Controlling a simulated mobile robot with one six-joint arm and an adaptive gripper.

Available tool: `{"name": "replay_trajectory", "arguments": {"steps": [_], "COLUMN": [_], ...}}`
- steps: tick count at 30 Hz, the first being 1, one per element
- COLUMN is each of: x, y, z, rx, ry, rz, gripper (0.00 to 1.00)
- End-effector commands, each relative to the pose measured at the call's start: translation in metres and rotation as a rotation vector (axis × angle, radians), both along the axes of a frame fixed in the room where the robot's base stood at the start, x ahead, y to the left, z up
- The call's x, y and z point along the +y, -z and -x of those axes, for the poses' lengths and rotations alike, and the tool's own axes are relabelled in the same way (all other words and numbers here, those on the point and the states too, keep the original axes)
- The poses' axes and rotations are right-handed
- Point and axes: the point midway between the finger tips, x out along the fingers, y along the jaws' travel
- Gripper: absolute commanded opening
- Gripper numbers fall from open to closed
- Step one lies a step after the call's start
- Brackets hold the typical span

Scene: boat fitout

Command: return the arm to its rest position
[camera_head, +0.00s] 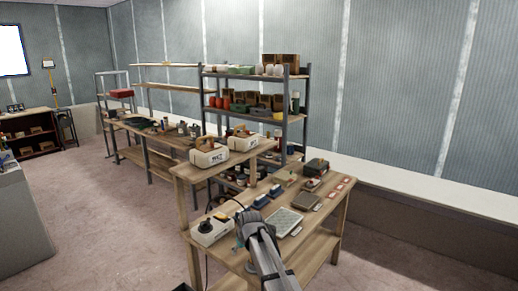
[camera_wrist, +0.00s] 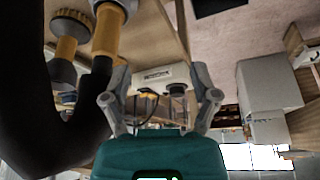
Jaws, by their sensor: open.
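My arm (camera_head: 268,258) rises from the bottom of the head view and reaches over the front of the near wooden workbench (camera_head: 330,200). In the head view my gripper is largely hidden at the arm's far end. In the wrist view my gripper (camera_wrist: 162,98) has its two grey fingers spread apart, with nothing held between them. Beyond the fingers is a white box with a dark knob (camera_wrist: 152,76). The same white box (camera_head: 208,233) stands on the bench's front left corner, beside the arm in the head view.
A grey tray (camera_head: 285,220), blue blocks (camera_head: 262,201) and small red-marked cards (camera_head: 340,187) lie on the bench. Two cream cases (camera_head: 208,156) stand on a raised shelf behind. A loaded rack (camera_head: 285,115) is farther back. Open floor (camera_head: 110,220) lies left.

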Motion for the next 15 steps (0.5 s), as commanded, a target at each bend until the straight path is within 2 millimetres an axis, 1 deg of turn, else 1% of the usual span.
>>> {"name": "replay_trajectory", "arguments": {"steps": [1, 3, 8, 14, 15], "x": [-0.001, -0.009, -0.023, -0.049, -0.056], "y": [0.000, 0.005, 0.011, 0.023, 0.026], "z": [0.000, 0.007, 0.017, 0.039, 0.045], "rx": [0.000, 0.010, 0.027, 0.060, 0.071], "ry": [0.001, 0.013, 0.034, 0.078, 0.090], "rz": [0.000, 0.003, 0.008, 0.017, 0.020], "gripper": [0.77, 0.77, 0.77, 0.77, 0.77]}}
